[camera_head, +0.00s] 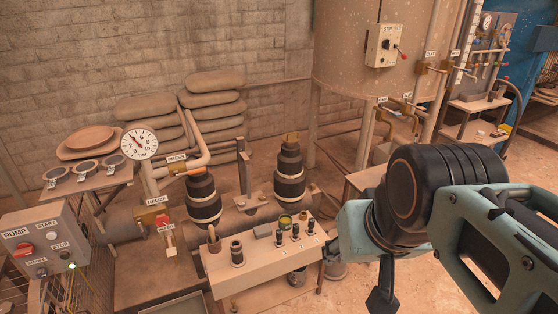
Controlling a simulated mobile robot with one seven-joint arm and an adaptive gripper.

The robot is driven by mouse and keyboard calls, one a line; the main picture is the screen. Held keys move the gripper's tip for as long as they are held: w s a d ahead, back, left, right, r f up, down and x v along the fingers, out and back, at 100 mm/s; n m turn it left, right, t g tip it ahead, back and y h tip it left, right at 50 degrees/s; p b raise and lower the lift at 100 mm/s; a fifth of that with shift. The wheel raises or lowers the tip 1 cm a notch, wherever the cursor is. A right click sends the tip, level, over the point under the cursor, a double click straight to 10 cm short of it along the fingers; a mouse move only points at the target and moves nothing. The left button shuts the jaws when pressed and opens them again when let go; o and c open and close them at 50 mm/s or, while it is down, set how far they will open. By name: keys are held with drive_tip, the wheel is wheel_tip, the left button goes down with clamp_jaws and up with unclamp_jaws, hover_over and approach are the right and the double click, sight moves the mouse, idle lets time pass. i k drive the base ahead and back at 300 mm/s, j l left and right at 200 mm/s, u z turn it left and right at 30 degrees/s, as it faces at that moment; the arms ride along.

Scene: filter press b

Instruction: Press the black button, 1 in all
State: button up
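A grey pump control box (30,245) stands at the lower left. It carries a red switch (23,250), a pale button (50,236) under a START label, and a small dark button (64,255) under a STOP label, which looks black. Another small control sits below the POWER label. My arm reaches in from the right. The dark end of my gripper (382,299) points down at the bottom, right of the bench and far from the control box. Its fingers are partly hidden, so I cannot tell whether it is open or holds anything.
A pale bench (265,265) with several small dark fittings lies between the control box and my arm. Two black cylinders (289,172) and pipes stand behind it. A large tank (345,60) carries another control box (384,45). Bare floor shows around my arm.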

sight(65, 256)
drive_tip(key=k+l+u, duration=0.25)
drive_tip(key=l, duration=0.15)
drive_tip(key=u, duration=1.6)
drive_tip(key=i+l, duration=0.05)
